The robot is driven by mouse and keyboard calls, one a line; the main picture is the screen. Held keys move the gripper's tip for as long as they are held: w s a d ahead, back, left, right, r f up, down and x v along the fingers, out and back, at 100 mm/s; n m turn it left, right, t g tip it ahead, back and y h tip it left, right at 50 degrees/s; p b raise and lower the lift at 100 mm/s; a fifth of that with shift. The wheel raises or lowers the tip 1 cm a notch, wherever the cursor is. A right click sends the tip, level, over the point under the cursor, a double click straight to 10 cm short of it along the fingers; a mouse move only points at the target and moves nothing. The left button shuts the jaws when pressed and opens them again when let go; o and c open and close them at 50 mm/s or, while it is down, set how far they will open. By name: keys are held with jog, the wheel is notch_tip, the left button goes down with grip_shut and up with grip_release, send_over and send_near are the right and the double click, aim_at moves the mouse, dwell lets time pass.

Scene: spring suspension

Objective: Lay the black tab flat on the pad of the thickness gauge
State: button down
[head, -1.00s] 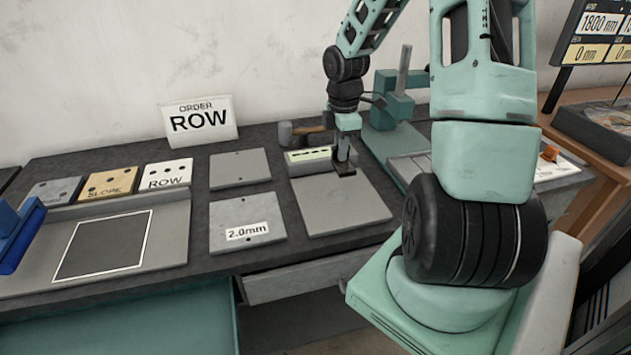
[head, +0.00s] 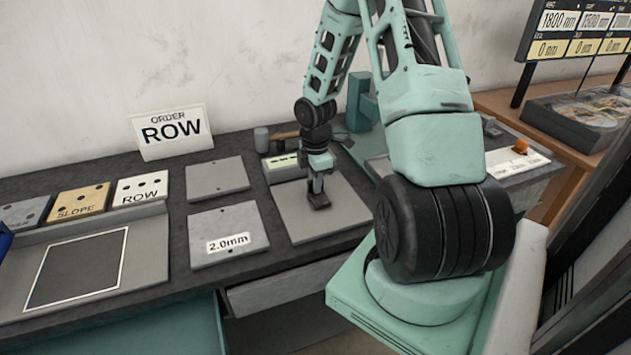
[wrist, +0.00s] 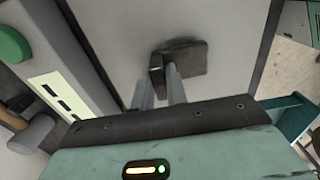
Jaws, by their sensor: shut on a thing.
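The black tab (head: 320,201) is a small dark plate, held at the tips of my gripper (head: 317,185). In the wrist view the tab (wrist: 190,57) sticks out to the right of my gripper's fingertips (wrist: 163,72), which are shut on it. Its broad face shows there, above a bare grey plate (head: 290,212). I cannot tell whether it touches the plate. A teal upright stand (head: 360,98) behind my arm may be the thickness gauge; my arm hides most of it, and I cannot make out its pad.
A box with a pale slotted strip (head: 283,162) borders the grey plate's back edge. A hammer (head: 284,136) lies behind it. A 2.0mm plate (head: 228,238) and a blank plate (head: 217,180) lie left. An ORDER ROW sign (head: 171,130) stands at the back.

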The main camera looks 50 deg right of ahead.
jog(key=shift+f, duration=0.1)
jog(key=c, duration=1.4)
grip_release()
notch_tip(320, 180, up, 12)
jog(key=w+a+r, duration=0.2)
jog(key=a+r, duration=0.1)
jog(key=a, duration=1.2)
jog(key=s+a+r+m, duration=0.2)
jog(key=s+a, duration=0.7)
jog(key=a, duration=0.4)
jog(key=s+a+r+m, duration=0.1)
jog(key=s+a+r, duration=0.1)
jog(key=s+a, duration=0.8)
jog(key=a, duration=0.2)
jog(key=shift+a+m+y, duration=0.3)
jog(key=shift+a+m, duration=0.05)
jog(key=shift+m, duration=0.05)
